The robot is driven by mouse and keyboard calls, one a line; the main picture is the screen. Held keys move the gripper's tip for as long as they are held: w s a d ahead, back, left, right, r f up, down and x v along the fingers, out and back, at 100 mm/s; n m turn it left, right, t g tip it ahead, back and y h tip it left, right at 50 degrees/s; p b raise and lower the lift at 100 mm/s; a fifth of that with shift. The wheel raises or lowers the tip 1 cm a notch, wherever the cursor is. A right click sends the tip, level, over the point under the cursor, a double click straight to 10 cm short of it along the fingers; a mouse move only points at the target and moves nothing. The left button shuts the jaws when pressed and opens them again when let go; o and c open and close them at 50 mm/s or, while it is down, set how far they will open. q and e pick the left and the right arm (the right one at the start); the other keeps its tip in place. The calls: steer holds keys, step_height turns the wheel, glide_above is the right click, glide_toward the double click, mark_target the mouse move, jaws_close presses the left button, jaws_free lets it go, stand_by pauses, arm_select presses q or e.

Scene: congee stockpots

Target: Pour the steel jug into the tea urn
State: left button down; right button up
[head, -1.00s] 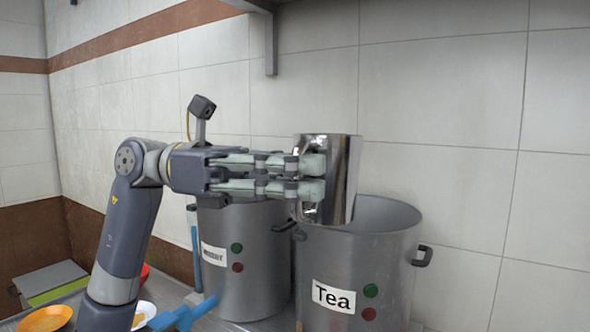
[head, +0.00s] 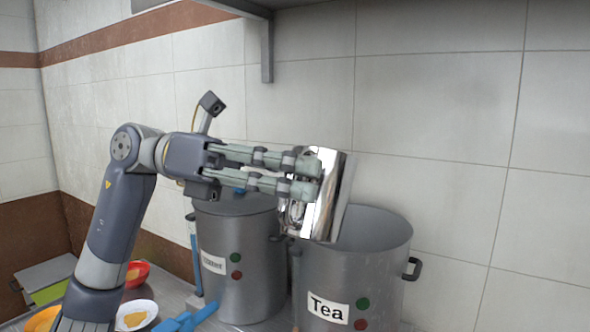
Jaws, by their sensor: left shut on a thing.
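The shiny steel jug (head: 334,207) is held above the left part of the tea urn's open top and tilts to one side. My left gripper (head: 308,177) is shut on it, its fingers covering part of the jug's near side. The tea urn (head: 385,272) is a grey metal pot with a white "Tea" label, a green and a red button and a dark side handle. Its mouth is open; I cannot see its contents or any stream from the jug. My right gripper is not in view.
A second grey urn (head: 255,262), with its label partly readable, stands left of the tea urn. A white plate (head: 148,307), a red bowl (head: 144,270) and an orange plate (head: 40,320) sit at lower left. A shelf bracket (head: 267,50) hangs above.

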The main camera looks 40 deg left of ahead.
mark_target(307, 147)
arm_select(q)
steer(key=shift+r+n+p, duration=0.3)
steer(key=shift+r+p, duration=0.2)
steer(key=shift+r, duration=0.1)
steer(key=shift+w+r+n+p, duration=0.45)
steer(key=shift+n+p, duration=0.15)
steer(key=shift+p, duration=0.5)
steer(key=w+r+n+p, duration=0.1)
steer(key=p, duration=0.2)
steer(key=w+r+n+g+p, duration=0.1)
steer(key=p, duration=0.1)
steer(key=shift+a+n+y+p, duration=0.1)
steer(key=shift+n+y+p, duration=0.2)
steer(key=shift+n+p, duration=0.1)
steer(key=w+n+p, duration=0.2)
steer(key=p, duration=0.2)
steer(key=shift+w+r+g, duration=0.15)
steer(key=shift+g, duration=0.15)
steer(key=w+n+g+p, duration=0.2)
steer(key=w+n+p, duration=0.4)
steer(key=w, duration=0.5)
steer(key=shift+a+r+n+g, duration=0.35)
steer(key=shift+r+n, duration=0.1)
steer(key=shift+n, duration=0.25)
stand_by(1.2)
